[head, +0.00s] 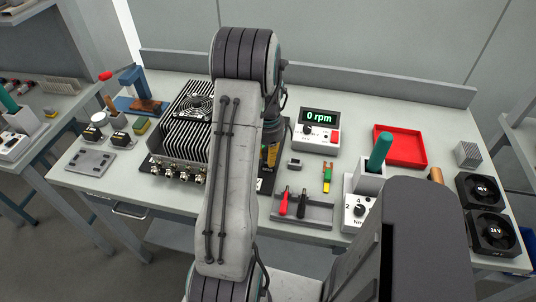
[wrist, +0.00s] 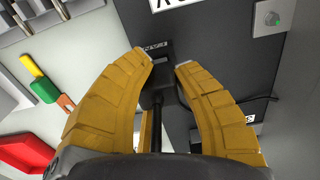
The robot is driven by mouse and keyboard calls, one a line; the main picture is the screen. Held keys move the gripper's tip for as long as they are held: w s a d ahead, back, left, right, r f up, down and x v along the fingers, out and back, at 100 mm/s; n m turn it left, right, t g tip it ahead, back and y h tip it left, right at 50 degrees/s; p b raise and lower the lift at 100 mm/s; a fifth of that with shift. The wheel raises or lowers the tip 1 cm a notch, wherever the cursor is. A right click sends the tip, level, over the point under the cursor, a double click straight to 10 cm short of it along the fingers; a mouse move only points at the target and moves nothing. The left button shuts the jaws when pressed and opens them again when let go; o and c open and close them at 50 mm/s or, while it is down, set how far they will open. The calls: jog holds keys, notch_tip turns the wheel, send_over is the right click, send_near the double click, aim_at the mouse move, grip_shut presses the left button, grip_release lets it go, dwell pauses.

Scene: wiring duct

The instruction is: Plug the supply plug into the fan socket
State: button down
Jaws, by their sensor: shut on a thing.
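My gripper (wrist: 165,64) has yellow fingers closed around a black plug (wrist: 158,82) with a dark cable or stem running back between them. The plug's front is over a dark panel (wrist: 205,38), just by a small white printed label. I cannot tell whether the plug is in a socket, touching the panel or apart from it; the socket opening is hidden. In the head view my arm covers most of this spot, and only a bit of my yellow gripper (head: 270,153) shows beside the finned unit with a fan (head: 180,127).
The rpm meter (head: 318,130) reads 0 rpm. A red tray (head: 402,147), a tool tray (head: 318,215), a torque tester (head: 357,208) and two black fans (head: 491,233) stand to the right.

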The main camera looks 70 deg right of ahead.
jog(key=c, duration=2)
grip_release()
jog(key=shift+f+b, duration=0.65)
jog(key=shift+f, duration=0.2)
jog(key=o, duration=1.1)
jog(key=shift+c, duration=0.2)
jog(key=shift+r, duration=0.15)
notch_tip(320, 180, up, 12)
jog(key=shift+f, duration=0.15)
